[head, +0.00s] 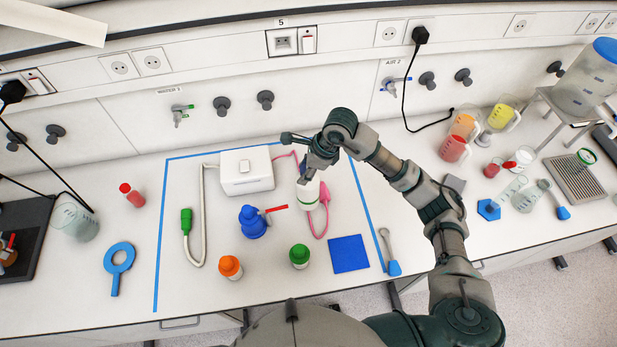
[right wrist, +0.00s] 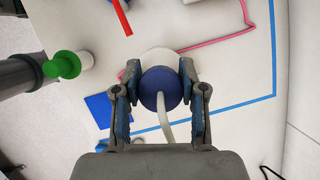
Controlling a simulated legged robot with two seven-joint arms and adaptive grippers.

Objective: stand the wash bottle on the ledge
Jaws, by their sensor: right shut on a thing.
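The wash bottle (head: 308,196) has a white body and is partly hidden by my right gripper (head: 313,168) in the head view. In the right wrist view its round blue cap (right wrist: 161,88) and pale bent spout show between the two fingers. My right gripper (right wrist: 161,98) is shut on the bottle around the cap area. The bottle appears upright, just right of the white box; I cannot tell whether its base touches the bench. Which surface is the ledge is not clear. My left gripper is not in view.
Near the bottle are the white box (head: 246,171), a pink probe (head: 325,193), a blue bottle with a red spout (head: 252,222), a green-capped bottle (head: 299,256), an orange-capped bottle (head: 230,267) and a blue square (head: 349,254). Jugs and a metal stand (head: 548,97) are at right.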

